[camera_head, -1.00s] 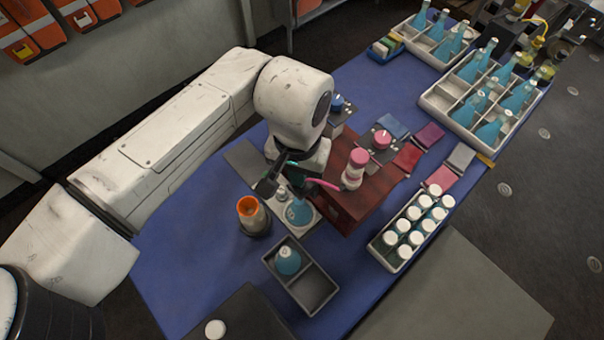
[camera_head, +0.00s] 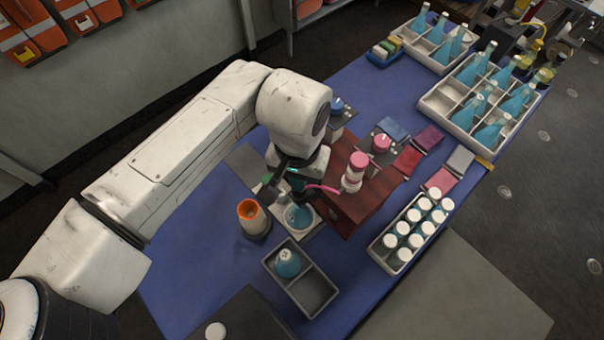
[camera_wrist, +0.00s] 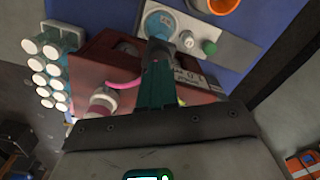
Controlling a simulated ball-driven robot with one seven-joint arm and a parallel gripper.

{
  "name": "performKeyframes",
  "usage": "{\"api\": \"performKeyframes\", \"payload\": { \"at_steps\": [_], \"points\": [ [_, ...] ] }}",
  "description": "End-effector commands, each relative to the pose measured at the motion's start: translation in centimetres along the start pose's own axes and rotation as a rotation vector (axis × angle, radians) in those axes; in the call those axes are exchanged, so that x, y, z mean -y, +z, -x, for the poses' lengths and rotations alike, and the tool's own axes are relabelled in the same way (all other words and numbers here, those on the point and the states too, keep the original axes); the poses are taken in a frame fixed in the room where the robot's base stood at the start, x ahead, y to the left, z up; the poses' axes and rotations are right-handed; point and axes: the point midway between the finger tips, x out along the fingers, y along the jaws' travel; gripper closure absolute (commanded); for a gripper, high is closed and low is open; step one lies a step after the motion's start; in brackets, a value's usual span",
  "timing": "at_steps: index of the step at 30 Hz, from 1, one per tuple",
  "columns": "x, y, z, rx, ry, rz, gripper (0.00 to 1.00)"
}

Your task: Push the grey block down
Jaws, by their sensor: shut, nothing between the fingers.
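My gripper (camera_head: 279,192) is shut and empty, low over a pale plate (camera_head: 309,229) on the blue table. In the wrist view, its teal fingers (camera_wrist: 155,62) point at this plate and hide part of it. The plate bears a round blue-filled dish (camera_head: 299,215), a silver knob (camera_wrist: 187,39) and a green knob (camera_wrist: 210,47). A dark grey blocky shape shows at the fingertips; I cannot tell whether it is the grey block or part of my fingers, nor whether they touch.
An orange-rimmed cup (camera_head: 249,209) stands close left of the plate. A dark red box (camera_head: 362,198) with a pink-and-white bottle (camera_head: 353,172) stands close right. A two-part tray (camera_head: 318,292) with one bottle lies in front. A rack of white-capped vials (camera_head: 390,262) is further right.

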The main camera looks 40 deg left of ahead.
Motion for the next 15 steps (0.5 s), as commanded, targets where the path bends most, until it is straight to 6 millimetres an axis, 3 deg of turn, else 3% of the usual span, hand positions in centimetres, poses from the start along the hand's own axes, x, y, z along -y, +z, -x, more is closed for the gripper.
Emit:
{"api": "performKeyframes", "payload": {
  "at_steps": [15],
  "points": [
    [0.0, 0.0, 4.2, 0.0, 0.001, 0.0, 1.0]
  ]
}}
